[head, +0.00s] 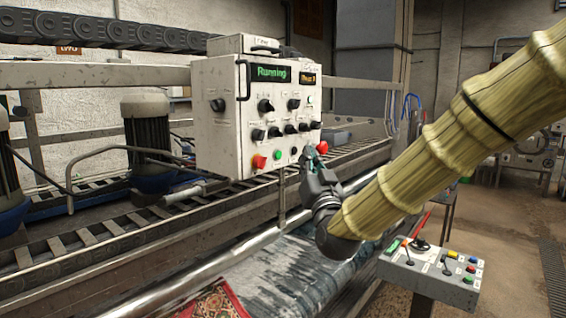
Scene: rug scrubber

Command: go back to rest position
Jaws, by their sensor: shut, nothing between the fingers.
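My gripper (313,158) is shut and empty, at the end of my arm in its yellow fabric sleeve. Its fingertips are just below the lower right corner of the white control box (217,130), close to a red button (322,147) there. I cannot tell if they touch it. The box has a green display (269,73) reading "Running", a smaller amber display, several black knobs, a green button (278,154) and a red switch (259,162) along its lower edge.
A second control panel (400,266) with joysticks and coloured buttons stands at the lower right, below my arm. A metal rail (190,293) crosses in front of the machine. A wet rug (290,268) lies under it. Open floor (510,240) is at the right.

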